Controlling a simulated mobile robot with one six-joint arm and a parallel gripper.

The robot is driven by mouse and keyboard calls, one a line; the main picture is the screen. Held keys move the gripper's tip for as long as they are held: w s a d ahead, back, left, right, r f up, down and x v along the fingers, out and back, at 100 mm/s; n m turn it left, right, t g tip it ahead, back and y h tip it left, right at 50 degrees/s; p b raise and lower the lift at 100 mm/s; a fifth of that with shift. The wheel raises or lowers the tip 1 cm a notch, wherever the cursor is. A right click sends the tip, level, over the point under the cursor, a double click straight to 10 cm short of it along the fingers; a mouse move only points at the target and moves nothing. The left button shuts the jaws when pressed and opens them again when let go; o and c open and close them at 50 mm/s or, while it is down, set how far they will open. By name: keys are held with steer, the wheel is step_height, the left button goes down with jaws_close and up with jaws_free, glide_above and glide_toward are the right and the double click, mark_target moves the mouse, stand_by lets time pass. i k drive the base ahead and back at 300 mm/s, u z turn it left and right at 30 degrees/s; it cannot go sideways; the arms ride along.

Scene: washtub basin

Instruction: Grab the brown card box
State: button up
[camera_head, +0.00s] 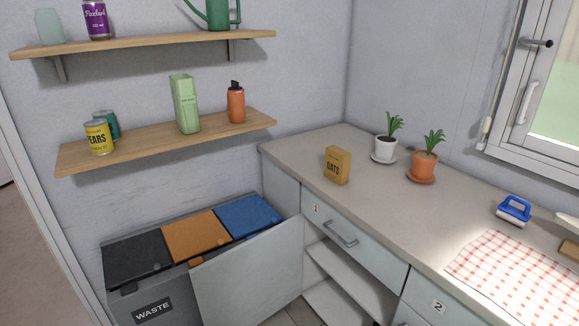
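A small brown card box (337,166) with "OATS" printed on its front stands upright on the grey worktop (376,216), towards its left end and close to the front edge. It stands apart from the plant pots behind and to its right. Nothing hides its front. My gripper is not in view.
A white pot (385,149) and a terracotta pot (422,166) with plants stand behind the box. Below, an open cabinet door (250,280) juts out beside the waste bin (153,310).

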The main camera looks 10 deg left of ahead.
mark_target(338, 160)
steer(key=u, duration=0.25)
steer(key=k, duration=0.3)
steer(key=u, duration=1.8)
steer(key=k, duration=0.7)
steer(key=z, duration=0.4)
steer(key=i, duration=1.7)
steer(key=u, duration=0.3)
